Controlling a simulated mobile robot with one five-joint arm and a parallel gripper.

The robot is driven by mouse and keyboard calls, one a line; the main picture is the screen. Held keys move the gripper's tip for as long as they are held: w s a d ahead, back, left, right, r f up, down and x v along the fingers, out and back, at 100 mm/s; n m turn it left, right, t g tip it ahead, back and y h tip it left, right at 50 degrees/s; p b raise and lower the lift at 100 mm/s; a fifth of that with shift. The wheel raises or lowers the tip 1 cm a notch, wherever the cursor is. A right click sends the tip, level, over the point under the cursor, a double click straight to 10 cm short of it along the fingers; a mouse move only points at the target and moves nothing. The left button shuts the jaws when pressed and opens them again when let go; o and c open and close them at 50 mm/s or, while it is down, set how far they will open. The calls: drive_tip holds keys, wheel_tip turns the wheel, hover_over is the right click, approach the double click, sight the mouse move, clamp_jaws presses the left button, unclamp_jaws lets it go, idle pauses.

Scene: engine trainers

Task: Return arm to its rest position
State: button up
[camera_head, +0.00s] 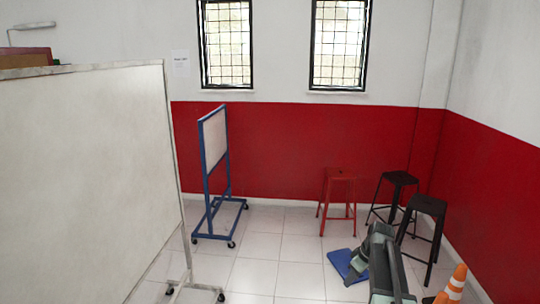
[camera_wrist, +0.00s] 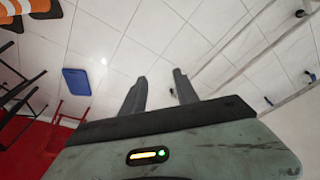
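My gripper (camera_wrist: 158,86) shows in the wrist view with its two dark fingers apart. Nothing is between them, only white floor tiles beyond. The grey-green wrist body with a small lit indicator fills the bottom of that view. In the head view my arm (camera_head: 384,268) reaches up from the bottom edge at the lower right, in front of the stools. The fingertips cannot be made out clearly there.
A blue flat thing (camera_head: 342,264) lies on the floor beside my arm. A red stool (camera_head: 338,178), two black stools (camera_head: 428,206) and an orange cone (camera_head: 456,284) stand at right. A wheeled whiteboard (camera_head: 85,190) fills the left; a smaller board (camera_head: 213,140) stands behind. Middle floor is clear.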

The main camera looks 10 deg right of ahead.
drive_tip(key=s+a+f+g, duration=0.1)
drive_tip(key=s+a, duration=0.3)
drive_tip(key=a, duration=0.8)
drive_tip(key=s+a+g, duration=0.1)
drive_tip(key=s+a, duration=0.2)
drive_tip(key=a, duration=0.9)
drive_tip(key=s+m+h, duration=0.2)
drive_tip(key=s+m, duration=0.4)
drive_tip(key=s, duration=0.1)
drive_tip(key=shift+s+f+m, duration=0.2)
drive_tip(key=shift+f+m, duration=0.05)
drive_tip(key=shift+m, duration=0.05)
